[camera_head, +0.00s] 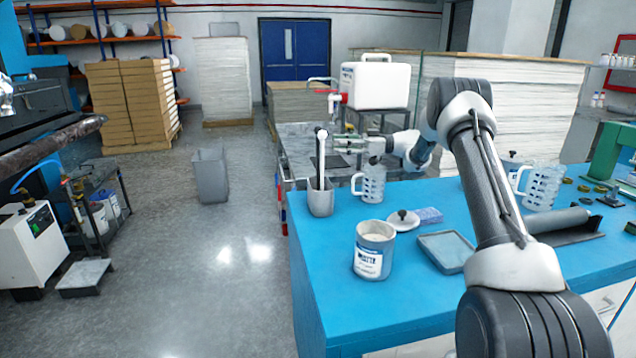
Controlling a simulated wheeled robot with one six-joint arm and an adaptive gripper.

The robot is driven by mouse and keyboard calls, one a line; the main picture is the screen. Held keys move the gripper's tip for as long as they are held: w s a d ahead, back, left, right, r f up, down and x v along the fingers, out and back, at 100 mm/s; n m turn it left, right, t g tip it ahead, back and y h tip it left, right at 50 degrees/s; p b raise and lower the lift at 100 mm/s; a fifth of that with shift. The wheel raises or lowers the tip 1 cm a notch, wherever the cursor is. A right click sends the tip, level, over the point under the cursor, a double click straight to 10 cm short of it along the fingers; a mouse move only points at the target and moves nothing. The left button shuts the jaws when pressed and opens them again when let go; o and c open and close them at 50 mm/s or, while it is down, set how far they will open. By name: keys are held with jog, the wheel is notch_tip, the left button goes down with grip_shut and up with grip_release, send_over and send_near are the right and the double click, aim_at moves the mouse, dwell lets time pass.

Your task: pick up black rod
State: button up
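A thin rod (319,165), dark along its side with a pale rounded top, stands nearly upright in a grey cup (321,199) at the left back edge of the blue table. Its lower end is hidden inside the cup. My arm reaches over the table from the right. My gripper (339,143) points left and is just right of the rod's upper part. The fingers are small and blend with the background, so I cannot tell whether they touch the rod or how far apart they are.
A clear measuring jug (371,184) stands just right of the cup, below my gripper.

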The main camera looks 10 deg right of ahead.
aim_at(318, 145)
jog(key=a, duration=0.3)
jog(key=w+a, duration=0.1)
jog(key=a, duration=0.3)
jog(key=shift+w+a+f, duration=0.1)
jog(key=shift+w, duration=0.1)
grip_shut()
